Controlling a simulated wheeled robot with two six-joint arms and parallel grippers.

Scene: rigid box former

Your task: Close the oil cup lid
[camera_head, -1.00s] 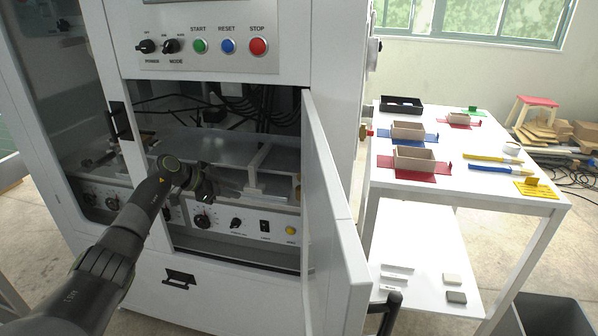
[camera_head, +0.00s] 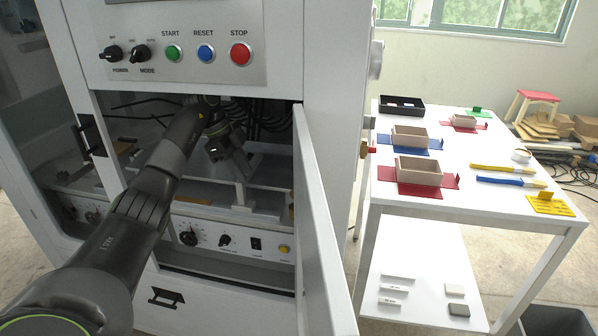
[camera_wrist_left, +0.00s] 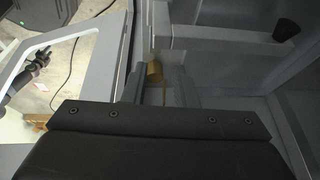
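My left arm reaches from the left through the open front of the white machine (camera_head: 177,297). My left gripper (camera_head: 238,162) is inside the bay, above the inner shelf. In the left wrist view the two fingers (camera_wrist_left: 161,88) stand apart with a gap between them. A small brass-coloured part (camera_wrist_left: 154,70) shows in that gap, beyond the fingers. I cannot tell whether it is the oil cup or its lid, or whether a finger touches it. No oil cup can be made out clearly in the head view.
The machine door (camera_head: 318,220) stands open to the right of the bay. Dark cables hang at the back of the bay. A control strip with knobs (camera_head: 190,238) runs below the shelf. A white table (camera_head: 470,208) with boxes stands at the right.

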